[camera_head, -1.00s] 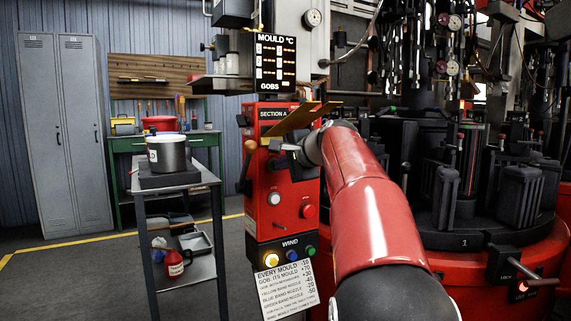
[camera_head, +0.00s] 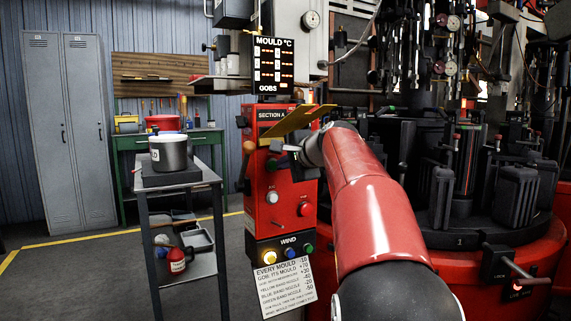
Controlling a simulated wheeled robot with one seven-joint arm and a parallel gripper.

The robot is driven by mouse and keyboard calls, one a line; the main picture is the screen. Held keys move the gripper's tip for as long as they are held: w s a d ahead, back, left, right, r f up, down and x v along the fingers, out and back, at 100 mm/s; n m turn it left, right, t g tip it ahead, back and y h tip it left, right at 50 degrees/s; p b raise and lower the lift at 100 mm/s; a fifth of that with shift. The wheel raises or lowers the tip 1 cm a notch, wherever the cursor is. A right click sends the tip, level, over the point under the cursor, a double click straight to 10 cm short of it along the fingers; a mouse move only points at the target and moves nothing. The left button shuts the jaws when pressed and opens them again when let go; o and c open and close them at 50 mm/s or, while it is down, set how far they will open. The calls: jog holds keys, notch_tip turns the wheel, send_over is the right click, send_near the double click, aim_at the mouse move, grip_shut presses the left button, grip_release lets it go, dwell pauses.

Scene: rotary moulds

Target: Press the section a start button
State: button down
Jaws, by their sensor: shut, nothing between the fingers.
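The red section A control box (camera_head: 261,215) stands in the middle, with its label "SECTION A" (camera_head: 271,114) near the top. A pale round button (camera_head: 272,197) and a red button (camera_head: 304,209) show on its lower front. No start label is readable. My red arm reaches in from the lower right, and its wrist covers part of the box's upper front.
Below the box, a WIND panel (camera_head: 264,246) carries yellow, blue and green buttons above a printed price sheet (camera_head: 286,287). A cart (camera_head: 203,187) with a pot stands left. The mould machine (camera_head: 462,262) fills the right.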

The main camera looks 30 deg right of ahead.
jog(key=v, duration=1.1)
jog(key=shift+b, duration=0.45)
jog(key=shift+d, duration=0.1)
